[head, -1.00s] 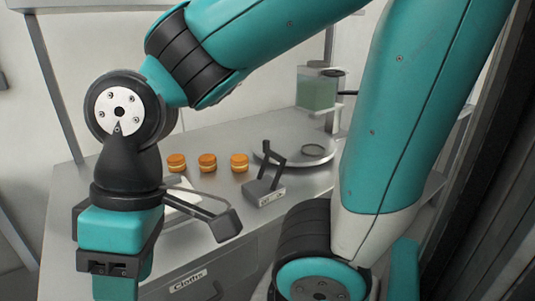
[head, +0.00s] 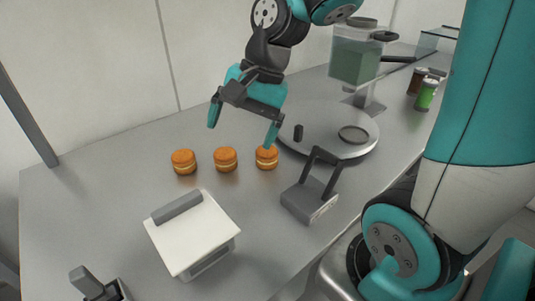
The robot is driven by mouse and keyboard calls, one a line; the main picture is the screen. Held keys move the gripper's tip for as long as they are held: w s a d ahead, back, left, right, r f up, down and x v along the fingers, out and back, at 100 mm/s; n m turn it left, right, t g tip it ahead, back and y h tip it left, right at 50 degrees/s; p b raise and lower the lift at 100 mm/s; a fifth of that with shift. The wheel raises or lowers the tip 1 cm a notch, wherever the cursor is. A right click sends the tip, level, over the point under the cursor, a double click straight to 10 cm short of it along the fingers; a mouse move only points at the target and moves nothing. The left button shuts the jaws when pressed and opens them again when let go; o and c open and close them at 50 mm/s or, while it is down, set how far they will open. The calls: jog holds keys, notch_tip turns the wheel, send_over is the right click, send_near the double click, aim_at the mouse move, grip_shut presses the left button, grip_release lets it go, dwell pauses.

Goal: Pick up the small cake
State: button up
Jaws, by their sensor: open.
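Three small round orange-brown cakes with a pale filling band stand in a row on the grey metal counter (head: 80,200): a left cake (head: 183,161), a middle cake (head: 225,159) and a right cake (head: 267,157). They look alike in size. My gripper (head: 242,125) is open and empty, pointing down above the row. In the picture its right finger ends at the top of the right cake, and its left finger is above and between the left and middle cakes. I cannot tell whether the right finger touches the right cake.
A white box with a grey bar (head: 195,240) stands in front of the cakes. A grey block with an upright handle (head: 310,195) is right of it. A round metal plate (head: 345,146) lies behind, below a greenish container (head: 356,58). A green jar (head: 426,95) stands far right.

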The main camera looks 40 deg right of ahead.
jog(key=w+d+m, duration=0.4)
jog(key=d+m, duration=0.5)
jog(key=d, duration=0.1)
jog(key=m+t, duration=0.2)
jog(key=m, duration=0.6)
send_near(267, 154)
jog(key=shift+g+h, duration=0.3)
jog(key=shift+h, duration=0.2)
jog(key=w+f, duration=0.1)
jog(key=f, duration=0.1)
jog(key=w+f, duration=0.2)
jog(key=shift+w+a+f, duration=0.15)
jog(key=shift+a+f, duration=0.05)
jog(key=shift+f, duration=0.15)
jog(key=shift+a+p+x, duration=0.2)
jog(key=shift+p+x, duration=0.45)
jog(key=shift+x, duration=2.3)
jog(key=c, duration=0.7)
